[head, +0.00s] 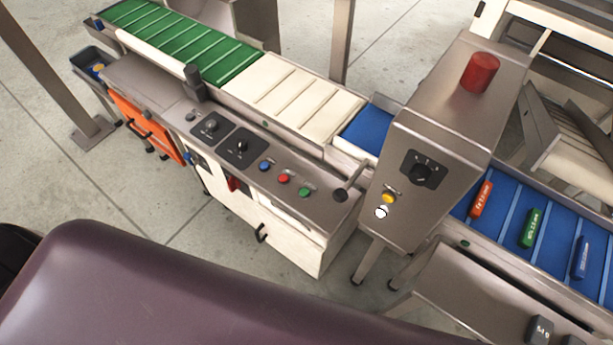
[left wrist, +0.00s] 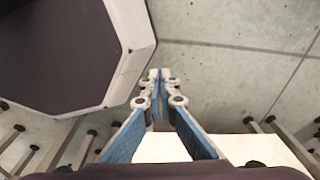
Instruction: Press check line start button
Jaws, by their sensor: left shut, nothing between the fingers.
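A grey control panel runs along the near side of the conveyor in the head view. It carries a blue button (head: 264,166), a red button (head: 283,178) and a green button (head: 305,191) in a row. A steel cabinet (head: 446,120) to the right has a black rotary knob (head: 421,171), a yellow button (head: 389,197) and a white button (head: 381,212). The button labels are too small to read. My left gripper (left wrist: 160,77) shows only in the left wrist view, shut and empty above the floor and a white surface. My right gripper is in neither view.
A red dome (head: 480,72) tops the cabinet. Red, green and blue bars lie on the blue belt (head: 506,203). Concrete floor (head: 160,205) is open in front.

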